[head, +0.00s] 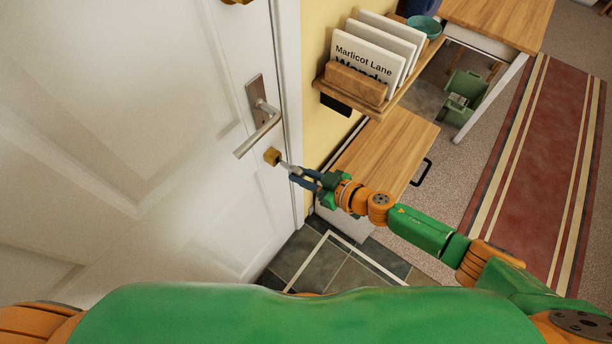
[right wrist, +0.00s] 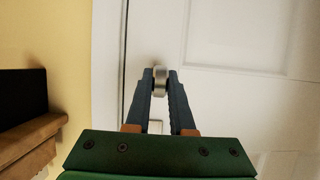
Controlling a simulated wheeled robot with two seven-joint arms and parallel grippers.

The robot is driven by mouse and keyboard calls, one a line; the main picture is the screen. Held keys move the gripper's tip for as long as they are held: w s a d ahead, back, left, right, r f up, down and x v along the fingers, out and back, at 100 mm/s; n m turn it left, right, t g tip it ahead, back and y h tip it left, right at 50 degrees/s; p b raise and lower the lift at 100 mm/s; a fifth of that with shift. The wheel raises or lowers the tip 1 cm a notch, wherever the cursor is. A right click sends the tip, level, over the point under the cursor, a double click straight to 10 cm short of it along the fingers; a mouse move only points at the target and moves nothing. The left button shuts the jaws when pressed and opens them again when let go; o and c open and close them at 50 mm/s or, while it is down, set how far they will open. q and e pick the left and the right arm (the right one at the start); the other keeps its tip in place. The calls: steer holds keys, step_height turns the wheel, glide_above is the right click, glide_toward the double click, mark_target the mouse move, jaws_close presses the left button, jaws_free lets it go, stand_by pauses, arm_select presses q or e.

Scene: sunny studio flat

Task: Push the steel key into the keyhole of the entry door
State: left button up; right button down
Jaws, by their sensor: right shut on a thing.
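The white entry door (head: 190,190) fills the left of the head view. It has a lever handle (head: 262,128) and, below it, a brass lock cylinder (head: 272,156). My right gripper (head: 293,175) is shut on the steel key (head: 286,167), whose tip points at the cylinder from close by. I cannot tell whether the tip is touching or inside the keyhole. In the right wrist view the key (right wrist: 161,80) shows as a round metal piece between the fingertips, in front of the door (right wrist: 215,100). My left gripper is not in view.
A dark tiled floor (head: 325,262) is below.

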mark_target(290, 168)
steer(key=shift+p, duration=0.3)
stand_by(0.7)
steer(key=shift+w+a, duration=0.15)
steer(key=shift+a, duration=0.05)
stand_by(0.4)
steer(key=shift+w+a, duration=0.2)
steer(key=shift+a, duration=0.1)
steer(key=shift+w+a, duration=0.3)
steer(key=shift+a, duration=0.1)
stand_by(0.7)
steer(key=shift+w+a, duration=0.2)
steer(key=shift+a, duration=0.05)
steer(key=shift+w+a, duration=0.25)
steer(key=shift+a, duration=0.15)
stand_by(0.8)
steer(key=shift+r, duration=0.1)
stand_by(0.6)
